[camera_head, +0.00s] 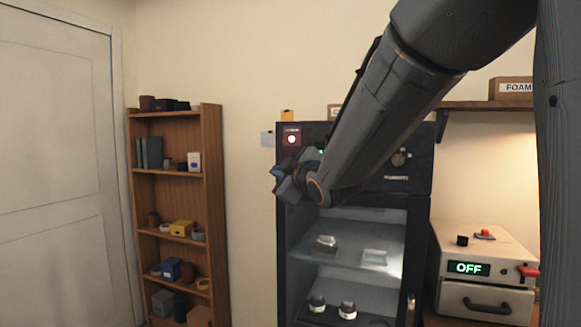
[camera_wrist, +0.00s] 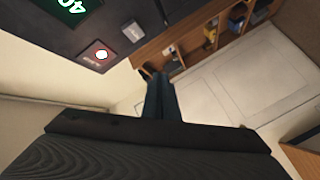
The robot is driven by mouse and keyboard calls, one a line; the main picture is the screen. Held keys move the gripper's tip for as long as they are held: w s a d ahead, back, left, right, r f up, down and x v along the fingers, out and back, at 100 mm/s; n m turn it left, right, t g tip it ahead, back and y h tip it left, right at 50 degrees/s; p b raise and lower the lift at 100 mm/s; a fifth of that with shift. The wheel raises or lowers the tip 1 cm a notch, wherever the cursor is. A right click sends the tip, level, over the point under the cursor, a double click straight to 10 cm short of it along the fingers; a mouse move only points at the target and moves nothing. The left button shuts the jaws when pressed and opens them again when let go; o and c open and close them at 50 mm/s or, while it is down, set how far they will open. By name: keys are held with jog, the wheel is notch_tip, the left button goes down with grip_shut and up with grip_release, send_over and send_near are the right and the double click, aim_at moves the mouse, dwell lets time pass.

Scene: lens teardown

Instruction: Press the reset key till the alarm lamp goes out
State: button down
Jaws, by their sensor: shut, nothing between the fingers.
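The alarm lamp (camera_head: 292,139) is at the upper left of the dark cabinet's top panel, glowing with a white centre in a red surround. It also shows lit in the wrist view (camera_wrist: 101,54). A pale grey square key (camera_wrist: 133,31) sits beside the lamp on the panel in the wrist view; I read no label on it. In the head view my arm seems to hide that key. My gripper (camera_head: 279,174) is in front of the panel, below the lamp. In the wrist view its fingers (camera_wrist: 160,90) are together and empty, apart from the key.
The dark cabinet (camera_head: 420,260) has lit shelves holding several lens parts. A green display (camera_wrist: 75,8) is on its panel. A white machine (camera_head: 452,250) reading OFF stands at right. A wooden bookcase (camera_head: 212,200) and a white door (camera_head: 60,170) are at left.

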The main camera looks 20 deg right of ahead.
jog(key=w+d+p, duration=0.1)
jog(key=w+d, duration=0.3)
jog(key=w, duration=0.2)
jog(key=shift+w+d+p, duration=0.25)
jog(key=shift+d+p, duration=0.1)
jog(key=shift+d, duration=0.05)
jog(key=shift+w+d, duration=0.1)
dwell(1.8)
jog(key=shift+w+d, duration=0.15)
jog(key=shift+w, duration=0.05)
jog(key=shift+w+d, duration=0.25)
jog(key=shift+w, duration=0.1)
dwell(0.9)
dwell(0.3)
jog(key=shift+s+a+f+b, duration=0.1)
jog(key=shift+s+a+b, duration=0.25)
jog(key=shift+s+a, duration=0.3)
jog(key=shift+s, duration=0.15)
jog(key=shift+s+a+b, duration=0.4)
jog(key=shift+s+a, duration=0.3)
jog(key=shift+s, duration=0.3)
jog(key=shift+s+a+b, duration=0.35)
jog(key=shift+s+a, duration=0.3)
jog(key=shift+s, duration=0.3)
